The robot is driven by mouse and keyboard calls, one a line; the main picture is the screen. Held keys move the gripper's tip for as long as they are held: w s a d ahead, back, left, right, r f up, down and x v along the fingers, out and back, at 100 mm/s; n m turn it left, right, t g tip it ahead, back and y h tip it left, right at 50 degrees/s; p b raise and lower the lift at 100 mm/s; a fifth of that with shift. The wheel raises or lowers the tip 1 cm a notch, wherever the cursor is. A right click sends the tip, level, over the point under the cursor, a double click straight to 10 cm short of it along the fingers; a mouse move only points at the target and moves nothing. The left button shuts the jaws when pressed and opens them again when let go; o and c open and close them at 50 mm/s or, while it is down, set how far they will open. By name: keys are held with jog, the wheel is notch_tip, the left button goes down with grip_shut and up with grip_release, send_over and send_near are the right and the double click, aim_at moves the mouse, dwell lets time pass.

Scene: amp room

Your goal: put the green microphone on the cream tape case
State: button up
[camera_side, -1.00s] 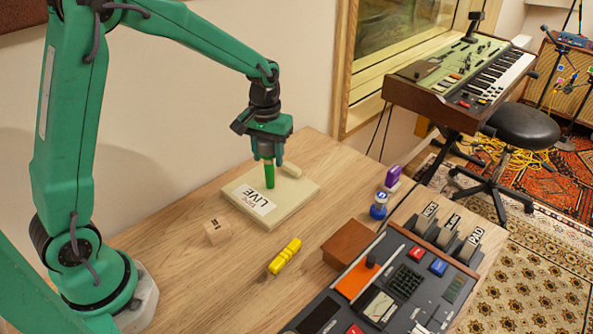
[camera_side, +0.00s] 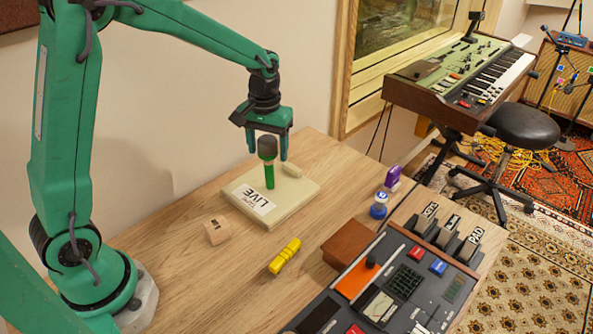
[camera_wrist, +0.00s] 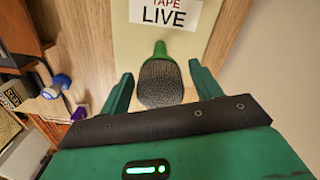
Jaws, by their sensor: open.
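The green microphone (camera_side: 269,176) with a dark grey head stands upright on the cream tape case (camera_side: 297,205), which lies flat on the table with a "TAPE LIVE" label. My gripper (camera_side: 267,150) is open, its fingers apart on either side of the microphone's head, with space between. In the wrist view the microphone's mesh head (camera_wrist: 161,83) shows between the open fingertips of my gripper (camera_wrist: 158,88), with its green body over the case (camera_wrist: 203,45). The far side of the microphone's base is hidden.
A wooden block (camera_side: 217,231) and a yellow object (camera_side: 285,256) are on the table in front. A brown box (camera_side: 348,243), a mixer (camera_side: 400,285), and blue (camera_side: 379,206) and purple (camera_side: 393,177) items stand to the right.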

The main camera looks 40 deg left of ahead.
notch_tip(320, 180, up, 10)
jog(key=shift+r, duration=0.1)
dwell(0.4)
dwell(0.5)
jog(key=shift+s+d+r, duration=0.1)
jog(key=shift+s+r, duration=0.2)
jog(key=shift+s, duration=0.15)
jog(key=s+d+r+m+t, duration=0.1)
jog(key=s+m+t, duration=0.3)
jog(key=s, duration=1.6)
jog(key=shift+d+r+m+t, duration=0.3)
jog(key=shift+d+t, duration=0.1)
jog(key=shift+t, duration=0.4)
